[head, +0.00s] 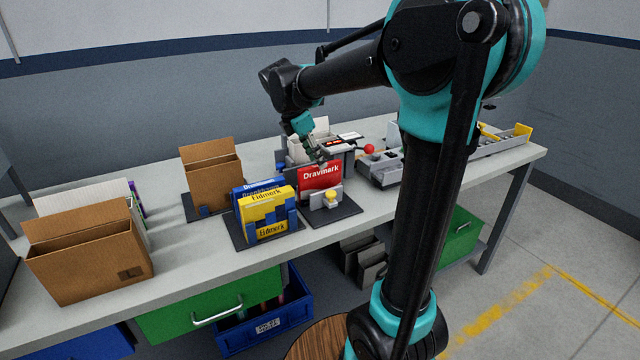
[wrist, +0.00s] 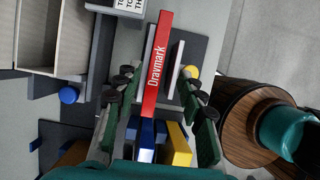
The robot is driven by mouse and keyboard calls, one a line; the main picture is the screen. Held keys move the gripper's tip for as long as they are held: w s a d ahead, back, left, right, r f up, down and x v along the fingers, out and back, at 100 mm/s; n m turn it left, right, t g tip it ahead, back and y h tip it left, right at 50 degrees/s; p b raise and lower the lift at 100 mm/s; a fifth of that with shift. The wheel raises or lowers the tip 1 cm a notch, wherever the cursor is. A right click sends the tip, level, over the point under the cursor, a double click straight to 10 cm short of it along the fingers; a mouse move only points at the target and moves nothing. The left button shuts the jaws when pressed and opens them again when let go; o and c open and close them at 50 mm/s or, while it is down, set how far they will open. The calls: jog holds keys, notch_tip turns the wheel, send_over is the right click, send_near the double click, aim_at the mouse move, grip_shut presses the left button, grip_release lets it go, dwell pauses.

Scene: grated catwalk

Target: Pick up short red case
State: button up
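The short red case (head: 320,175), lettered "Drawmark", stands upright in a small dark holder (head: 342,209) on the table. In the wrist view the red case (wrist: 157,65) shows edge-on, its near end between my fingers in the picture. My gripper (head: 318,153) is just above and behind the case's top edge, pointing down. In the wrist view my gripper (wrist: 160,90) is open, with a gap on both sides of the case. I cannot tell whether the fingers reach below its top.
Blue and yellow cases (head: 266,208) stand in a holder just left. Cardboard boxes (head: 212,175) stand further left. A grey device with a red knob (head: 369,149) is to the right, and a yellow knob (head: 331,195) is in front. The table's front strip is clear.

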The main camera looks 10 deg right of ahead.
aim_at(311, 179)
jog(key=x, duration=0.3)
jog(key=shift+w+f, duration=0.3)
jog(key=shift+d+f, duration=0.25)
jog(key=shift+f, duration=0.25)
jog(key=shift+f, duration=0.25)
grip_shut()
dwell(0.3)
